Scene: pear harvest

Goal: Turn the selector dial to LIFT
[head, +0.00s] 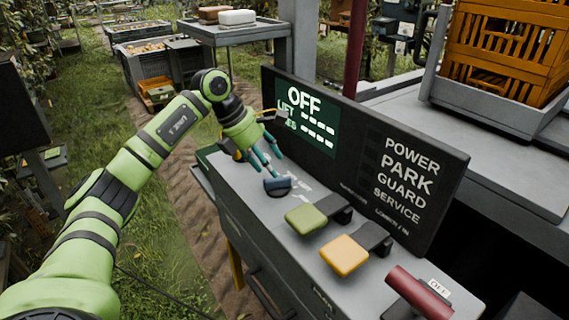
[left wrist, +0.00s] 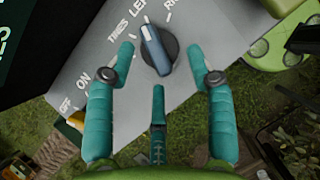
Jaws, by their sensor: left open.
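The selector dial (head: 278,187) is a dark round knob with a blue bar, on the grey console top at its left end. In the left wrist view the dial (left wrist: 154,48) sits between my fingertips, its bar tilted with the upper end to the left. White labels lie around its left and upper side; I read ON and TINES, others are cut or unclear. The screen (head: 307,117) reads OFF at the top. My right gripper is not in view.
A green paddle (head: 306,219), a yellow paddle (head: 344,256) and a red handle (head: 419,293) line the console to the right. A dark panel (head: 400,184) reading POWER, PARK, GUARD, SERVICE rises behind. An orange crate (head: 508,45) stands at the back right. Grass lies left.

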